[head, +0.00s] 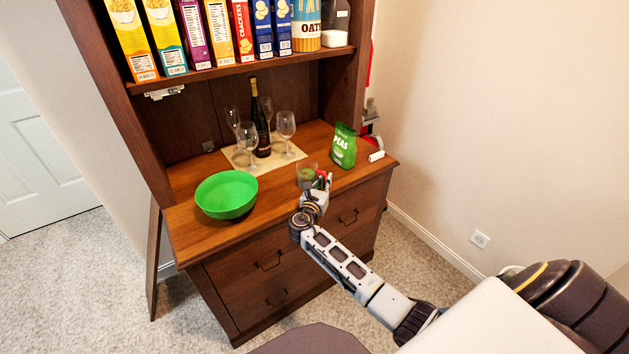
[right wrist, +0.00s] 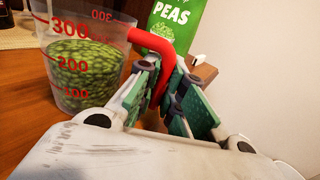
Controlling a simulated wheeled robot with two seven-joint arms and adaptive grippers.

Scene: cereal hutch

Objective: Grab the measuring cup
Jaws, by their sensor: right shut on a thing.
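The measuring cup (head: 306,171) stands upright on the hutch counter, clear with red markings and a red handle. In the right wrist view the measuring cup (right wrist: 88,62) holds green peas. My right gripper (head: 321,183) is at the cup's right side, and in the right wrist view my right gripper (right wrist: 172,92) has its green-padded fingers shut on the red handle (right wrist: 158,48). The cup's base appears to be on the wood, partly hidden by the gripper. My left gripper is not in view.
A green bowl (head: 226,196) sits at the counter's left. A bag of peas (head: 343,146) stands right of the cup, beside a small white item (head: 376,156). Behind are a dark bottle (head: 262,128) and several wine glasses on a mat (head: 238,160). Boxes line the shelf (head: 240,69) above.

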